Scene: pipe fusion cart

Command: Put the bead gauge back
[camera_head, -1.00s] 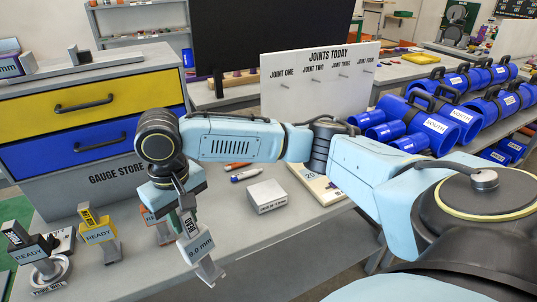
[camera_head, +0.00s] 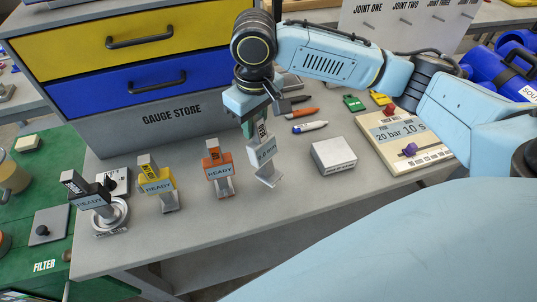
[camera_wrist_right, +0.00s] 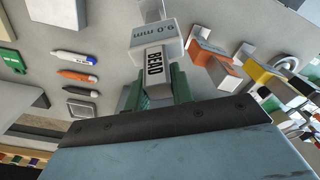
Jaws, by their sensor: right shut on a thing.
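The bead gauge (camera_head: 265,152) is a grey upright tool with a black-on-white BEAD label and a pale mm readout. It also shows in the right wrist view (camera_wrist_right: 153,47). My right gripper (camera_head: 257,127) is shut on its upper part from above. The gauge stands nearly upright over the grey bench, just right of the orange gauge (camera_head: 219,172). I cannot tell whether its foot touches the bench. A yellow gauge (camera_head: 157,184) and a black gauge (camera_head: 92,198) on a round stand are further left, reading READY. My left gripper is not in view.
The gauge store (camera_head: 172,116), with yellow and blue drawers, stands behind the gauges. A small white block (camera_head: 334,155), markers (camera_head: 310,127) and a cream control panel (camera_head: 407,142) lie to the right. The bench front (camera_head: 215,230) is clear.

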